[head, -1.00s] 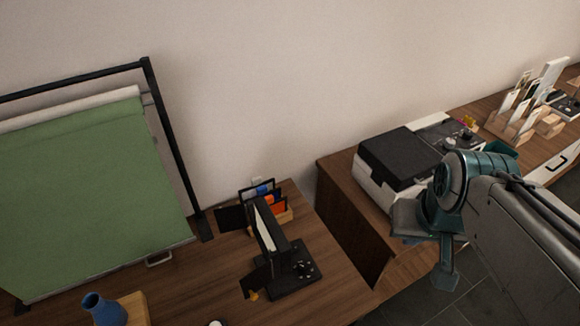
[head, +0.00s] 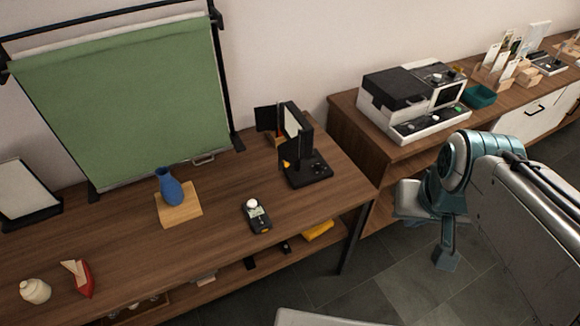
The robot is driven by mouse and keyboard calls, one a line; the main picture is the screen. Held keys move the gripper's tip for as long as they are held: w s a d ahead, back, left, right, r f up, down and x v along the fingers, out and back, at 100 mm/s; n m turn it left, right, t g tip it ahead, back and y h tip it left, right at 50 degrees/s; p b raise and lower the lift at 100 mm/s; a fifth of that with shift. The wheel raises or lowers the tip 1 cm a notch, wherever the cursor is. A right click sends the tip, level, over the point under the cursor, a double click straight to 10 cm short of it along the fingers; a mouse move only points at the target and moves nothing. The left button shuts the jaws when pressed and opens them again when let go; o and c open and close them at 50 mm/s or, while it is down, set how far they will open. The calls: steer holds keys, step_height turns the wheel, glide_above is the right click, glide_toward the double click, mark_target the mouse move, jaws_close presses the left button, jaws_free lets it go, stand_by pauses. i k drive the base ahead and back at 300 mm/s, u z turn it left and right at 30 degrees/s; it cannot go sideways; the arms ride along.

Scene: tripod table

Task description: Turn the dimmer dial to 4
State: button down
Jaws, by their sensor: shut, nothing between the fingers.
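A black lamp with a lit-looking pale panel (head: 292,122) stands at the right end of the wooden table. Its flat black base (head: 305,178) carries a small dark dial (head: 317,167) on top. The dial's marks and setting are too small to read. My arm shows at the right, over the floor and well apart from the lamp. My gripper's fingers cannot be made out in the head view.
The table (head: 120,232) also bears a light meter (head: 257,215), a blue vase (head: 169,187) on a wooden block (head: 180,209), and a green backdrop (head: 120,110). A printer-like machine (head: 400,100) stands on a sideboard (head: 345,115). Floor (head: 385,270) is open in front.

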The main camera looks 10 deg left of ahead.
mark_target(319, 166)
steer(key=u, duration=0.7)
steer(key=i, duration=1.1)
steer(key=u, duration=0.05)
steer(key=k, duration=1)
steer(key=z, duration=0.5)
steer(key=i, duration=0.85)
steer(key=u, duration=0.4)
